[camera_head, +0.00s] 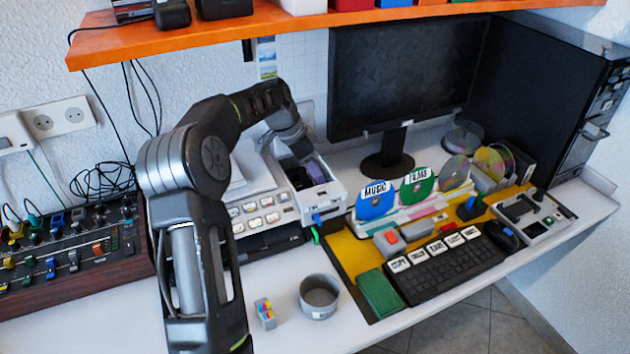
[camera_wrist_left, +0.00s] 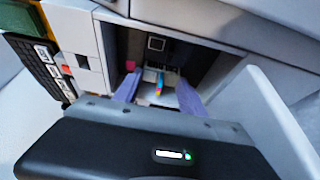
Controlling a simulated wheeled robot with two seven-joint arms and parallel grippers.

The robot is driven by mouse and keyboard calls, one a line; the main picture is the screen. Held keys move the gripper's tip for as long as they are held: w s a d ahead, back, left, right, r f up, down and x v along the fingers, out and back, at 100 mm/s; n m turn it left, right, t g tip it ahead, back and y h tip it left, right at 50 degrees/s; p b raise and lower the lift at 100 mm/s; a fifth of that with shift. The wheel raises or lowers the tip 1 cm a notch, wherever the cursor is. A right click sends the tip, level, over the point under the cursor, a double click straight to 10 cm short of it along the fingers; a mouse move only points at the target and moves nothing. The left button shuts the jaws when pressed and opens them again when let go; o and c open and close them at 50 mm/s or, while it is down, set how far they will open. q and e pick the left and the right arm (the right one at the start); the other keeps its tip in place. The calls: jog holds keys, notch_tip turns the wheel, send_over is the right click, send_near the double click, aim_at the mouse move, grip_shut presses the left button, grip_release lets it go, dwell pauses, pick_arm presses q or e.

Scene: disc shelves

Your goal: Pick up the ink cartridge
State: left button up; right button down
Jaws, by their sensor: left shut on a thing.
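My left gripper (camera_head: 310,170) reaches down into the open bay of the white printer (camera_head: 262,205) in the head view. In the left wrist view its two purple fingers (camera_wrist_left: 158,90) are inside the dark bay, shut on a small ink cartridge (camera_wrist_left: 159,82) with a cyan, yellow and magenta stripe. In the head view the gripper and bay walls hide this cartridge. A second small cartridge with coloured squares (camera_head: 265,313) stands on the white desk. My right gripper is not in view.
A grey round bin (camera_head: 319,297) stands beside the desk cartridge. A keyboard (camera_head: 450,267), a green box (camera_head: 380,293) and disc holders are to the right. A mixer (camera_head: 75,255) is at the left, and an orange shelf (camera_head: 200,35) hangs above.

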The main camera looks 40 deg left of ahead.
pick_arm(q)
jog(key=shift+r, duration=0.15)
jog(key=shift+r, duration=0.55)
jog(key=r, duration=0.5)
jog(key=shift+s+d+r, duration=0.15)
jog(key=shift+d+r, duration=0.1)
jog(key=shift+d, duration=0.1)
jog(key=s+d+b, duration=0.2)
jog(key=s+d, duration=0.2)
jog(key=d, duration=0.3)
jog(key=s+d+b, duration=0.2)
jog(key=s+d, duration=0.2)
jog(key=d, duration=0.4)
jog(key=shift+d, duration=0.2)
